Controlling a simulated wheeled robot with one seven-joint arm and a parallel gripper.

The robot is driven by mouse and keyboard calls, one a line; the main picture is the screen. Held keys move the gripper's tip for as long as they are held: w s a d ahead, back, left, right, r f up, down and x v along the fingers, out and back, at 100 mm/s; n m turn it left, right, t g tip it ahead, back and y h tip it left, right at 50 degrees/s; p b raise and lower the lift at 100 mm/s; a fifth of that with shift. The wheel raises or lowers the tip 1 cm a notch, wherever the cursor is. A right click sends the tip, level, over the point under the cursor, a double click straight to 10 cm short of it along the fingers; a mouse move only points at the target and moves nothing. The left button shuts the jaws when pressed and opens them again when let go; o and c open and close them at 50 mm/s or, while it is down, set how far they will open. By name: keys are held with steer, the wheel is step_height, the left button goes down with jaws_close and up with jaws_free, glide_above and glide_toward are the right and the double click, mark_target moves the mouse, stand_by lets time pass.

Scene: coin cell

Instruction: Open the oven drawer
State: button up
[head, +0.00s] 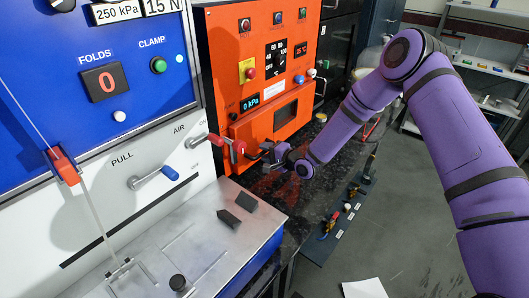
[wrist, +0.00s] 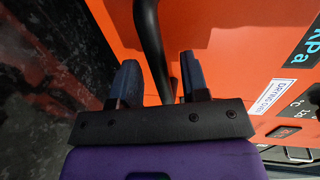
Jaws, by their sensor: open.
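The orange oven (head: 262,60) stands in the middle of the head view, with a drawer front (head: 262,128) and small dark window low on it. My gripper (head: 266,155) is at the lower part of this front, beside the dark handle. In the wrist view the curved black handle bar (wrist: 152,45) runs down between the two fingers of my gripper (wrist: 158,72). The fingers are apart, with a gap on the left side of the bar; the right finger is close to it. Whether either touches it I cannot tell. The drawer looks flush with the oven.
A blue and white machine (head: 120,130) with a red lever (head: 62,165) and levers stands at the left. A metal plate (head: 235,245) with black blocks lies in front of it. A dark speckled counter (head: 290,205) runs below the oven; grey floor is open at the right.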

steer(key=shift+w+a+f, duration=0.15)
steer(key=shift+w+a, duration=0.15)
steer(key=shift+a, duration=0.15)
jaws_close()
steer(key=f+v, duration=0.2)
steer(key=v, duration=0.9)
steer(key=f+v, duration=0.2)
steer(key=v, duration=1)
steer(key=shift+s+d, duration=0.3)
steer(key=shift+d, duration=0.25)
steer(key=shift+f, duration=0.15)
jaws_free()
steer(key=v, duration=1)
steer(key=shift+s+d, duration=0.2)
steer(key=shift+d, duration=0.1)
